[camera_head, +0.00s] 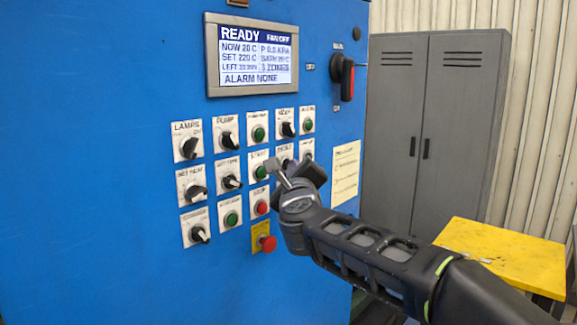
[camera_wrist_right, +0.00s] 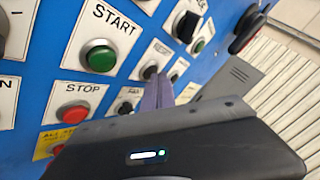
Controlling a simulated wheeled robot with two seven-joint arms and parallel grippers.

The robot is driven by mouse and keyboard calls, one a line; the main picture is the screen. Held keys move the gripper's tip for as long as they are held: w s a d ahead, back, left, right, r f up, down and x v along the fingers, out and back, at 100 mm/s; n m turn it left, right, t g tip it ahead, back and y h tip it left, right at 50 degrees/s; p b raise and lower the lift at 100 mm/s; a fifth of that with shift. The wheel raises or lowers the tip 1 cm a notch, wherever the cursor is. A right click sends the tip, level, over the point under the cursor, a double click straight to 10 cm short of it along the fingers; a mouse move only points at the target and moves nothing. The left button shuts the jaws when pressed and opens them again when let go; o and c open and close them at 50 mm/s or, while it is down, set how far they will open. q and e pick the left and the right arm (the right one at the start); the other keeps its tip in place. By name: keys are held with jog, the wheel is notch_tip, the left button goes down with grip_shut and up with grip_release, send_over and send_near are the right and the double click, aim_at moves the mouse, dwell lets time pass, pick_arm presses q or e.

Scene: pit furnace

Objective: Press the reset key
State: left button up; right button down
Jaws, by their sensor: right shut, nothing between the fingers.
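The blue control panel (camera_head: 120,90) carries rows of knobs and buttons on white plates. My right gripper (camera_head: 275,172) is shut and empty, in front of the panel just right of the green START button (camera_head: 260,172). In the right wrist view its closed fingers (camera_wrist_right: 160,88) point at a small dark control (camera_wrist_right: 150,72) on a plate right of START. Contact cannot be told. My gripper hides part of the plates there. My left gripper is out of view.
The display (camera_head: 252,55) reads READY, FAN OFF and ALARM NONE. A red STOP button (camera_head: 262,208) and a red mushroom button (camera_head: 267,243) sit below START. A black and red rotary handle (camera_head: 346,78), grey cabinet (camera_head: 430,130) and yellow table (camera_head: 510,255) are to the right.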

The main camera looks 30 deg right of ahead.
dwell(0.3)
jog(key=shift+s+d+b, duration=0.2)
jog(key=shift+s+b, duration=0.1)
jog(key=shift+s, duration=0.5)
jog(key=s, duration=0.2)
jog(key=s+d+b, duration=0.1)
jog(key=s, duration=0.1)
jog(key=shift+s+d, duration=0.2)
jog(key=shift+s, duration=0.2)
dwell(0.7)
